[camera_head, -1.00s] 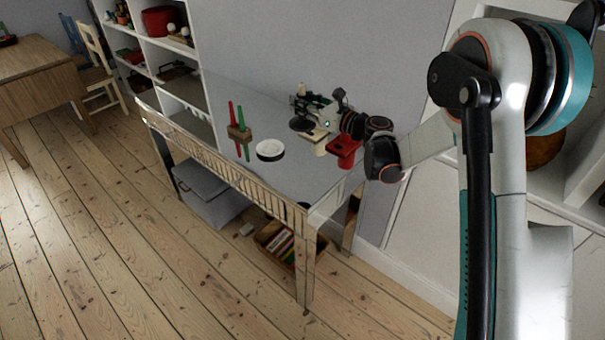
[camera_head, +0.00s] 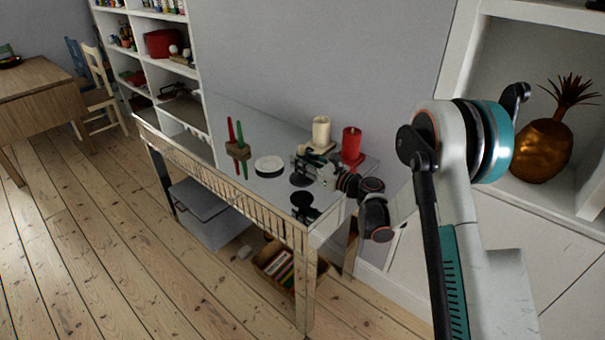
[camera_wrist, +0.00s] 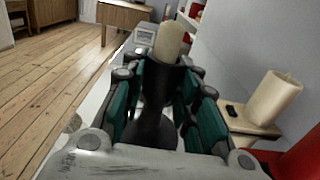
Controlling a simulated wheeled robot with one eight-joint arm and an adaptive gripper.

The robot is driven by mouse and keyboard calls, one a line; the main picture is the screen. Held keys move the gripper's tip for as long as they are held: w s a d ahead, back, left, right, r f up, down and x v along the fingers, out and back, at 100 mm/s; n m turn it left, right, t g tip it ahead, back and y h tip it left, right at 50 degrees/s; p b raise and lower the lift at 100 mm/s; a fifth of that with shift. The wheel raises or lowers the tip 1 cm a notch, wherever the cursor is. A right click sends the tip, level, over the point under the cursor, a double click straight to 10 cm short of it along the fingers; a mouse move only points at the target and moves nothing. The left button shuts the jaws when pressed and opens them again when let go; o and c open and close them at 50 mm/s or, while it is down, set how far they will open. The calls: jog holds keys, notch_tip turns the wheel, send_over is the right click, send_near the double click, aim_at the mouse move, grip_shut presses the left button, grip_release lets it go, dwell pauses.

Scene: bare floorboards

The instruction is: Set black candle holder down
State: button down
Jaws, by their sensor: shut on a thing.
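The black candle holder (camera_head: 300,180) is held upright by my gripper (camera_head: 308,164) over the right part of the glossy grey table (camera_head: 223,111). A dark reflection shows on the tabletop below it, with a gap between, so the base appears raised. In the wrist view the holder (camera_wrist: 154,128) stands between the teal-sided fingers, which are shut on its dark body. A cream candle (camera_wrist: 171,41) rises from its top. The holder's foot is partly hidden in the wrist view.
A cream candle (camera_head: 321,131) and a red candle (camera_head: 352,142) stand behind my gripper. A white round dish (camera_head: 268,164) lies to the left, beside a wooden block with red and green candles (camera_head: 238,151). Free tabletop lies in front of the dish.

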jog(key=shift+f+b, duration=0.65)
jog(key=shift+f, duration=1.25)
jog(key=shift+f, duration=0.15)
jog(key=c, duration=1.2)
grip_release()
jog(key=shift+c, duration=0.2)
